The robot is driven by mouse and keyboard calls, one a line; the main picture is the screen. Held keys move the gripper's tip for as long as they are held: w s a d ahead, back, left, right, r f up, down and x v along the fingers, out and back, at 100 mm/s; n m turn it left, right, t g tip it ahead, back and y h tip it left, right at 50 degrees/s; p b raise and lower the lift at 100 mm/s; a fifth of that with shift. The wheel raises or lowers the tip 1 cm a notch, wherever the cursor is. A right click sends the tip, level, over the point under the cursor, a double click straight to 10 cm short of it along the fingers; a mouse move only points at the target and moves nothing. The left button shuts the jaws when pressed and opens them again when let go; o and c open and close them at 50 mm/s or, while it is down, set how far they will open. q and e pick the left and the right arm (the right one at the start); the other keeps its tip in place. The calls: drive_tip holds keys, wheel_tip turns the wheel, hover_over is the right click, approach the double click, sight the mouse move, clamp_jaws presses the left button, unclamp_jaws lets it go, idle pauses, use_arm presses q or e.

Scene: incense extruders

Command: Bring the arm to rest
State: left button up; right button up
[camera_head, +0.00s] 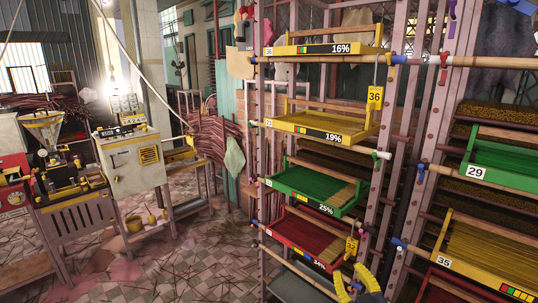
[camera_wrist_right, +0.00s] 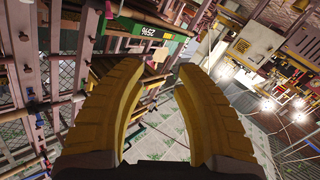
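My right gripper (camera_head: 350,272) is at the bottom edge of the head view, in front of the lower part of the tray rack. Its yellow fingers also show in the right wrist view (camera_wrist_right: 160,70), spread apart with nothing between them. In the head view it is just below a yellow tag marked 32 (camera_head: 351,246) by the red tray (camera_head: 300,236); I cannot tell how far apart they are in depth. My left gripper and arm are not in view.
The pink rack (camera_head: 258,130) holds yellow trays 36 (camera_head: 310,50) and 23 (camera_head: 308,130) and a green tray (camera_head: 305,190). Rods stick out of its posts. Another rack at right holds green tray 29 (camera_head: 500,175) and yellow tray 35 (camera_head: 470,262). Tiled floor (camera_head: 190,250) is open at left.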

drive_tip(key=s+d+f+n+g+h, duration=0.1)
drive_tip(key=s+d+f+g, duration=0.1)
drive_tip(key=s+f, duration=0.4)
drive_tip(key=s+d+f+g+h, duration=0.1)
drive_tip(key=s+f+g, duration=0.2)
drive_tip(key=s+f, duration=0.3)
drive_tip(key=s+d+f+n+g+h, duration=0.1)
drive_tip(key=s+d+f+g+h, duration=0.2)
drive_tip(key=s, duration=0.5)
drive_tip(key=s+d+f+g+h, duration=0.15)
drive_tip(key=s+d+f, duration=0.3)
drive_tip(key=s, duration=0.45)
drive_tip(key=s+a+f+g+y, duration=0.1)
drive_tip(key=a+f, duration=0.1)
drive_tip(key=f, duration=0.9)
drive_tip(key=s+a+f+g+y, duration=0.1)
drive_tip(key=a+f, duration=0.1)
drive_tip(key=f, duration=1)
drive_tip(key=s+a+f+g+y, duration=0.2)
drive_tip(key=a+f, duration=0.1)
drive_tip(key=f, duration=0.8)
drive_tip(key=s+f+m+g, duration=0.2)
drive_tip(key=s+f+m, duration=0.1)
drive_tip(key=s+f, duration=1.5)
drive_tip(key=s+y, duration=0.1)
drive_tip(key=s, duration=0.1)
drive_tip(key=shift+s+d+f, duration=0.25)
drive_tip(key=shift+s+f, duration=0.05)
drive_tip(key=shift+f, duration=0.1)
